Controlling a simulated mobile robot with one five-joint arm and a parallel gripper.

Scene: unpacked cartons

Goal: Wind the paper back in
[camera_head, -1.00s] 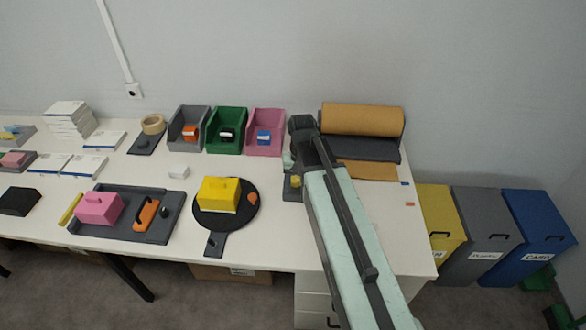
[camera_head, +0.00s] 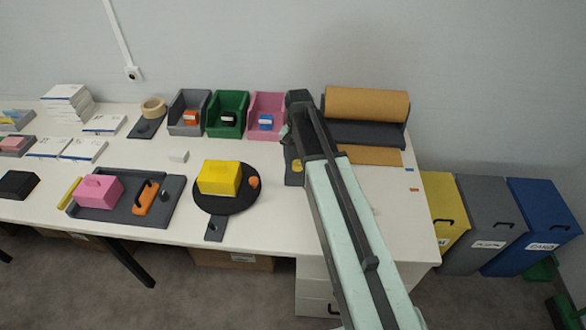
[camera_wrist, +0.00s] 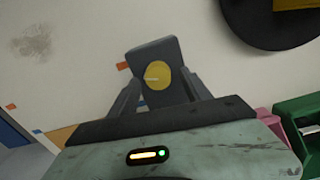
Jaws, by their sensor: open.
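The brown paper roll (camera_head: 366,104) lies in its dark holder (camera_head: 365,135) at the back right of the table. A strip of paper (camera_head: 370,155) extends out in front of the holder. Left of it is a dark crank plate (camera_head: 293,180) with a round yellow knob (camera_head: 297,166), partly hidden by my arm. In the wrist view, the knob (camera_wrist: 158,76) on the dark plate (camera_wrist: 150,52) shows between the fingers of my gripper (camera_wrist: 161,88). My gripper is open. I cannot tell whether the fingers touch the knob.
Grey, green and pink bins (camera_head: 267,115) stand behind and left of my gripper. A black turntable (camera_head: 225,202) with a yellow box (camera_head: 219,178) is to the left. The tabletop right of my arm is mostly clear.

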